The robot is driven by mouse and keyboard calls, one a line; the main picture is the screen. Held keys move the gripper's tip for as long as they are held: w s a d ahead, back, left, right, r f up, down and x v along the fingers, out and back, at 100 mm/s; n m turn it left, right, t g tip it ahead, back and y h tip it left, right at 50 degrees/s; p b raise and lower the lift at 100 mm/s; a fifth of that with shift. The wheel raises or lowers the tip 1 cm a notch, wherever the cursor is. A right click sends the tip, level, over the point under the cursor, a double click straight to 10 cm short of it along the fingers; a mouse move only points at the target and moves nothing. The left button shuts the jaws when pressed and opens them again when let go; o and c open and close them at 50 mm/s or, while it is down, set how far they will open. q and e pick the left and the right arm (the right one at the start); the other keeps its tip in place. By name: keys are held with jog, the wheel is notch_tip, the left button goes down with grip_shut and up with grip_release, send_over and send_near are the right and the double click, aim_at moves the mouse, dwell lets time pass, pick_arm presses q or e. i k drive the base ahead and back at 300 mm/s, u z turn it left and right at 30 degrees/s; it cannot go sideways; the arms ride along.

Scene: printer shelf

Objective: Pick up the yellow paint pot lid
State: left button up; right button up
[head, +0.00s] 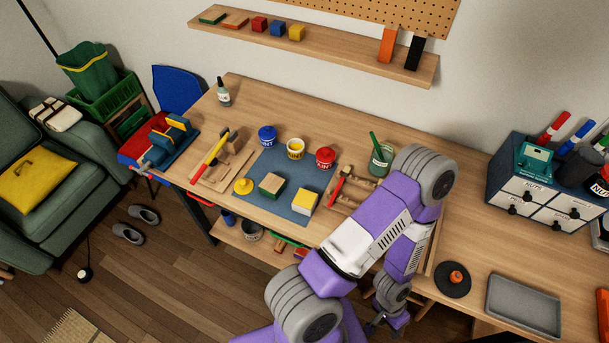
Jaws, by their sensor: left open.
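The yellow paint pot lid (243,187) lies at the left edge of the blue mat (288,204), with a small knob on top. The yellow paint pot (295,148) stands at the back of the mat without a lid, its yellow paint showing. My left gripper (378,328) is low at the bottom of the view, in front of the bench edge, far to the right of the lid and nearer me. It is small and partly hidden by my arm; it is open, and I see nothing in it. My right gripper is not in view.
A blue pot (267,135) and a red pot (326,157) flank the yellow one. A grey tray (523,306) lies at the right. My arm covers part of the bench front.

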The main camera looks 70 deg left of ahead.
aim_at(242, 187)
jog(key=z, duration=0.85)
jog(key=k, duration=1.25)
jog(key=u, duration=1.9)
